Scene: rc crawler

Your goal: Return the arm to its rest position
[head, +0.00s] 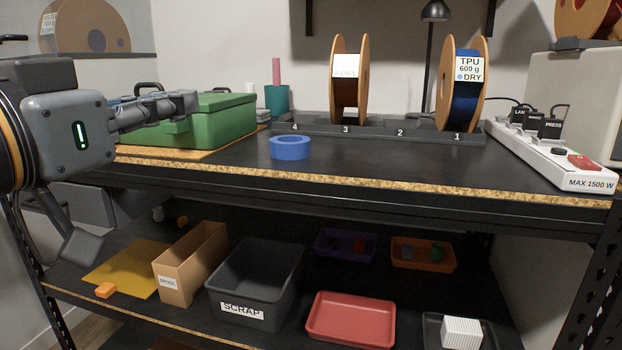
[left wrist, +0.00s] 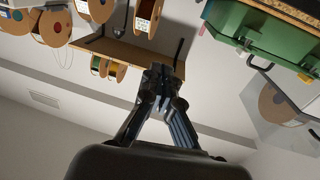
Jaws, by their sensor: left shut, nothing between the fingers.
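My left arm comes in from the left in the head view, with its grey wrist housing (head: 82,135) at the left edge. My left gripper (head: 188,102) points right, in front of the green case (head: 218,120) in the picture. Whether it touches the case I cannot tell. In the left wrist view the two fingers of my left gripper (left wrist: 162,75) come together at their tips, shut and empty. My right gripper is in neither view.
On the bench are a blue tape roll (head: 290,147), a rack (head: 375,131) with two spools, and a power strip (head: 555,155). The bench front edge (head: 350,183) runs below the gripper. The lower shelf holds a scrap bin (head: 238,290) and a red tray (head: 350,318).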

